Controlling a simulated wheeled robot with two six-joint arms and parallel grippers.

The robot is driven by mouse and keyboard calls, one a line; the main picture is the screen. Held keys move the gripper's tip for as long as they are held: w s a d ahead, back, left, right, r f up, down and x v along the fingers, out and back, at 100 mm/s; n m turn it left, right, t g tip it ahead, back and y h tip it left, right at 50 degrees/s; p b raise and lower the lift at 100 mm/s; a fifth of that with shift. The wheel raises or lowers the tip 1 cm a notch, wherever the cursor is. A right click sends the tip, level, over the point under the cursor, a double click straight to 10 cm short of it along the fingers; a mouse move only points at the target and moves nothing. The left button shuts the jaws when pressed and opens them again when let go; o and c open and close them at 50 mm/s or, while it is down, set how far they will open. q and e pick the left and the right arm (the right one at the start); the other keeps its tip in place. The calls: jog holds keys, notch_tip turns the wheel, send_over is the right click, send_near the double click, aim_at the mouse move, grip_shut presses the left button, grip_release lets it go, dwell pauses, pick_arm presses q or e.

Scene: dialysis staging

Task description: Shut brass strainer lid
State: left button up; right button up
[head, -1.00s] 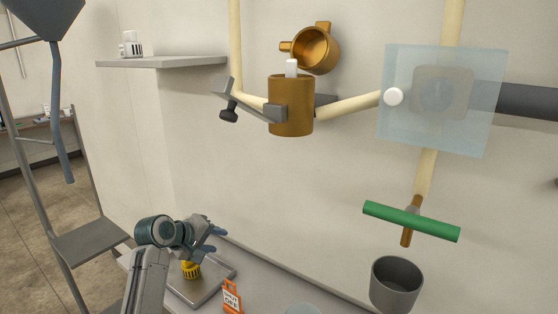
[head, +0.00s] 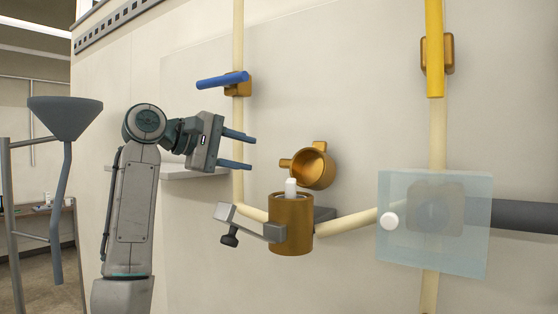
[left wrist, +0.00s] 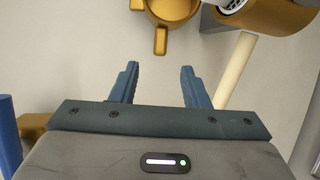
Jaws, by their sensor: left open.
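The brass strainer body (head: 291,228) is fixed on the pale pipe, with a white insert (head: 290,187) standing up out of its open top. Its brass lid (head: 314,168) is swung up and open behind the body, hollow side facing out, with two tabs on its rim. My left gripper (head: 247,150) is open and empty, up and to the left of the lid. In the left wrist view the gripper (left wrist: 158,82) is open, with the lid (left wrist: 175,12) beyond the fingertips and the strainer body (left wrist: 265,22) at the upper right. My right gripper is not in view.
A grey clamp arm with a dark knob (head: 229,240) sticks out left of the strainer. A blue-handled valve (head: 222,80) is above my left gripper. A clear panel (head: 455,240) stands at the right, under a yellow handle (head: 434,50). A grey funnel (head: 65,118) is far left.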

aim_at(283, 163)
pick_arm(q)
jog(key=p+x, duration=0.4)
jog(key=x, duration=0.5)
jog(key=shift+r+p, duration=0.15)
jog(key=shift+p, duration=0.2)
jog(key=shift+w+d+f, duration=0.25)
grip_shut()
